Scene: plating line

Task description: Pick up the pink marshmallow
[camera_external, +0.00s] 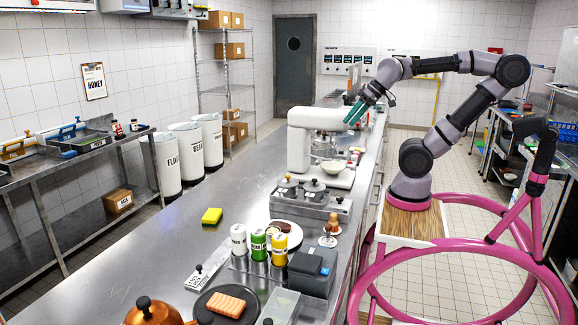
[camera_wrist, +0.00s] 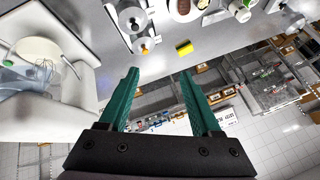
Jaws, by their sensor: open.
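I cannot make out a pink marshmallow in either view; it may be hidden or too small to tell. My gripper (camera_external: 356,112) is raised over the counter, beside the top of the white stand mixer (camera_external: 300,150). In the wrist view my gripper (camera_wrist: 160,75) has its two green fingers spread apart with nothing between them. A salmon-pink ribbed block (camera_external: 227,304) lies on a dark round plate (camera_external: 205,313) at the near end of the counter; it looks like a fish fillet.
A steel counter (camera_external: 185,255) runs away from the camera. It carries a yellow sponge (camera_external: 212,216), labelled bottles (camera_external: 258,245), lidded pots (camera_external: 313,190), a copper kettle (camera_external: 152,314) and a small stemmed stand (camera_external: 328,238). The counter's left side is mostly clear.

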